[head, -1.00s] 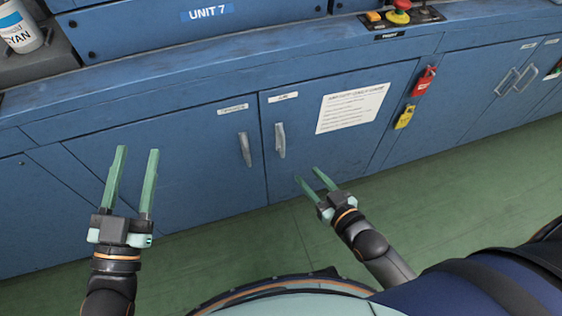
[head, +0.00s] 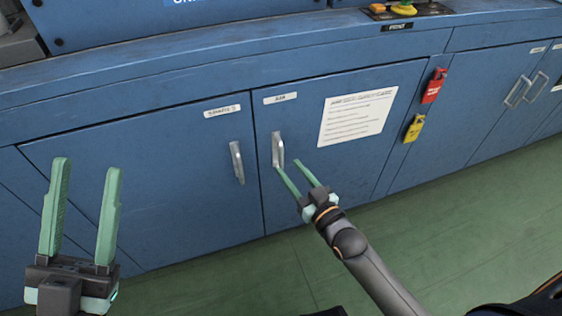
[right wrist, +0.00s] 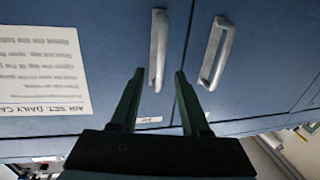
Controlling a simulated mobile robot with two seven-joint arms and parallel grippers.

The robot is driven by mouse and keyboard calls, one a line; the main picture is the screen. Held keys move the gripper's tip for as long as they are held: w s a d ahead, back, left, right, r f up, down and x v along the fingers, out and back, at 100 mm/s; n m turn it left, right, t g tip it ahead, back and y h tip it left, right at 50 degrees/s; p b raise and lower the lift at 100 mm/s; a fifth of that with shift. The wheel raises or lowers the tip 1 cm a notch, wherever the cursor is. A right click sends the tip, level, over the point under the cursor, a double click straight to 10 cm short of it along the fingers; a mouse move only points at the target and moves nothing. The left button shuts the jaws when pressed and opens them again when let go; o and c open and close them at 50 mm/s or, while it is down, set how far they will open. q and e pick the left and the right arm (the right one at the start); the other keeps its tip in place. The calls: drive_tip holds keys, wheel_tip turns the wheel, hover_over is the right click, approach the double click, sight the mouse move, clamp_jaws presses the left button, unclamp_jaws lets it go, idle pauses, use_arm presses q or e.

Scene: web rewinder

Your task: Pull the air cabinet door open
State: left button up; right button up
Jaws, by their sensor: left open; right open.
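The air cabinet door (head: 330,165) is a blue panel, shut, with a small label and a white printed sheet. Its upright silver handle (head: 279,148) is near the door's left edge. My right gripper (head: 287,165) is open, its fingertips at the handle's lower end. In the right wrist view the handle (right wrist: 158,45) appears upside down, its near end between the open fingers (right wrist: 159,72); I cannot tell whether they touch it. My left gripper (head: 87,166) is open and empty in front of the left cabinet door.
The left cabinet door (head: 150,180) is shut, and its own handle (head: 237,162) stands close beside the air handle. The green floor (head: 450,215) in front is clear.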

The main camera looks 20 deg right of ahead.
sight(282, 159)
drive_tip(key=shift+b+x, duration=0.8)
drive_tip(key=shift+x, duration=2)
drive_tip(key=shift+a, duration=0.1)
clamp_jaws()
